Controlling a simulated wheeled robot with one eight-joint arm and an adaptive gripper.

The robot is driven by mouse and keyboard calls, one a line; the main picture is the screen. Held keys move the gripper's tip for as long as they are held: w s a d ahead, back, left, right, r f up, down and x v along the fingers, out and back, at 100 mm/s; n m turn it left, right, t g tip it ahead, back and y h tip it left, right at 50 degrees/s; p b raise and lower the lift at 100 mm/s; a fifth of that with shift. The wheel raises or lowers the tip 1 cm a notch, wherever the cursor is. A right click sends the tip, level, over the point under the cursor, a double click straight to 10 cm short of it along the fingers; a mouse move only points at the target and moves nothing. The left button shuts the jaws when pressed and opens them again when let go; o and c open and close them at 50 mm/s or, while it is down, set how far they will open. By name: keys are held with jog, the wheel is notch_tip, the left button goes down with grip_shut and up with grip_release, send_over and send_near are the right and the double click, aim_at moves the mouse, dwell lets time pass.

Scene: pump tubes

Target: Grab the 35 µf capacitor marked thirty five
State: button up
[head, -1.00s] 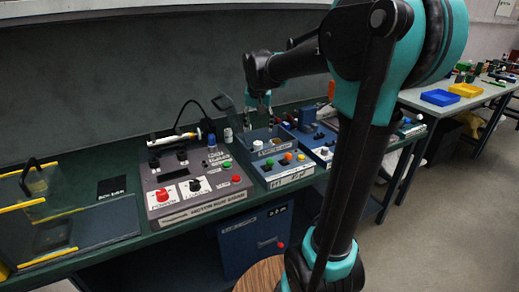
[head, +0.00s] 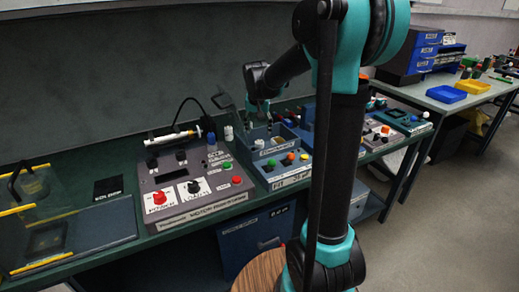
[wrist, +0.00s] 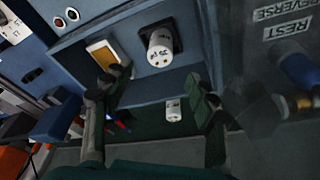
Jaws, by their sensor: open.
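The capacitor (wrist: 160,48) is a white cylinder whose dark print seems to read 35. It stands in a dark square socket in a blue tray (wrist: 180,84); in the head view it shows small at the tray's left side (head: 259,143). My gripper (wrist: 156,78) is open and empty, with one finger at lower left of the capacitor and one at lower right. The fingers look apart from it. In the head view my gripper (head: 265,113) hangs over the back of the tray. A second white cylinder (wrist: 173,110) stands outside the tray wall, its print too small to read.
A tan rectangular part (wrist: 103,54) sits left of the capacitor in the tray. The tray walls stand close to the fingers. A grey motor panel (head: 205,208) with knobs lies left of the tray. More devices (head: 383,133) line the bench to the right.

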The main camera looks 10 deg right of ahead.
aim_at(259, 142)
jog(key=x, duration=0.8)
jog(key=shift+s+f, duration=0.25)
jog(key=shift+f, duration=0.05)
jog(key=c, duration=1.3)
jog(key=shift+r, duration=0.1)
